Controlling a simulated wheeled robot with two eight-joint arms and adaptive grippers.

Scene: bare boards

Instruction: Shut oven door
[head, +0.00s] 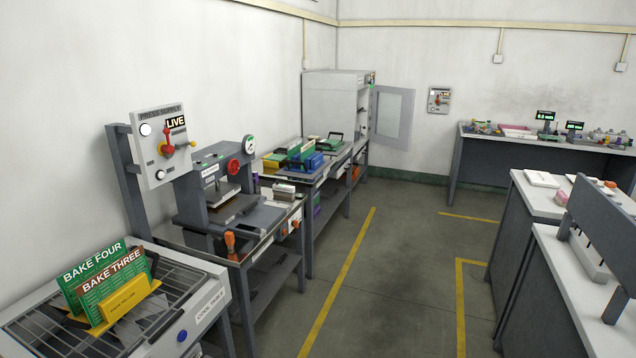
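The oven (330,105) is a light grey cabinet on a bench against the far left wall. Its door (408,125), a pale frame with a glass pane, stands wide open and swung out to the right of the cabinet. The inside of the oven is mostly hidden from this angle. Neither of my grippers shows in the head view, and the oven is far off across the room.
A long bench line runs along the left wall, with a press (215,195), a LIVE switch panel (163,145) and a cooling rack (190,280) holding bake cards. Benches (560,215) stand at right. The floor aisle (395,270) between yellow lines is clear.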

